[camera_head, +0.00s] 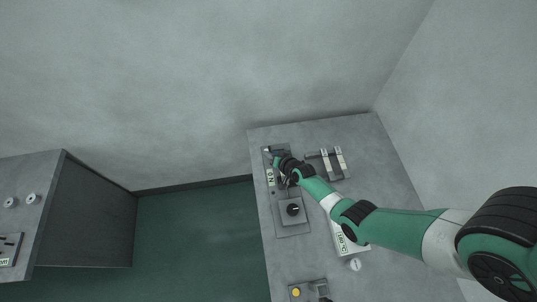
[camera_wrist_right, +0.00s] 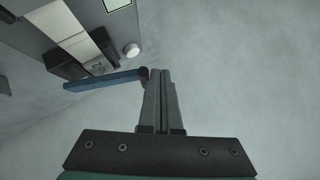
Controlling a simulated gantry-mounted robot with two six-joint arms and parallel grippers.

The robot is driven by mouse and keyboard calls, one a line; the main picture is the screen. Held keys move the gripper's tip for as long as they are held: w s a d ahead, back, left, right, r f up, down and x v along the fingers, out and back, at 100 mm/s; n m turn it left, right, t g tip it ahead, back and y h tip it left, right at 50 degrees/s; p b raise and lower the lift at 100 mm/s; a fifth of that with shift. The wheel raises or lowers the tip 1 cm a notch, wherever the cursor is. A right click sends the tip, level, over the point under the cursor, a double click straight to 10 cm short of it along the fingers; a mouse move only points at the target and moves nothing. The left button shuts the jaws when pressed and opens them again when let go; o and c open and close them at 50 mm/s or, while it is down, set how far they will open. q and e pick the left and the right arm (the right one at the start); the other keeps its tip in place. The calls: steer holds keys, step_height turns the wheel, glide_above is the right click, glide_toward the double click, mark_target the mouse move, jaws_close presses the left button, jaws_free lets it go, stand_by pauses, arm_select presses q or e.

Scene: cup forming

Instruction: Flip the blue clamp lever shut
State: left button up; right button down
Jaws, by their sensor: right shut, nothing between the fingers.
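The blue clamp lever (camera_wrist_right: 105,81) is a flat blue bar in the right wrist view. It extends left from a dark round end (camera_wrist_right: 143,73) beside the fingertips. In the head view only a small blue bit (camera_head: 277,152) shows at the far end of the grey fixture. My right gripper (camera_wrist_right: 160,71) is shut and empty. Its fingertips are close to the lever's dark end; I cannot tell whether they touch it. In the head view my right gripper (camera_head: 278,162) is at the fixture's far end, and the wrist hides part of it. My left gripper is out of view.
The fixture plate (camera_head: 293,228) carries a black knob (camera_head: 293,209) on the grey table (camera_head: 395,180). A rack with light bars (camera_head: 333,163) stands right of the wrist. A box with a yellow button (camera_head: 296,292) is at the near edge. Another bench (camera_head: 45,180) stands far left.

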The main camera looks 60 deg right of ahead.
steer(key=shift+r+p, duration=0.55)
steer(key=shift+r, duration=0.15)
steer(key=s+a+r+p, duration=0.2)
steer(key=r+p, duration=0.2)
steer(key=r, duration=0.1)
steer(key=s+a+r+p, duration=0.2)
steer(key=s+r+p, duration=0.1)
steer(key=r+p, duration=0.2)
steer(key=shift+s+a+r+p, duration=0.2)
steer(key=shift+a+r+p, duration=0.1)
steer(key=shift+a+r, duration=0.15)
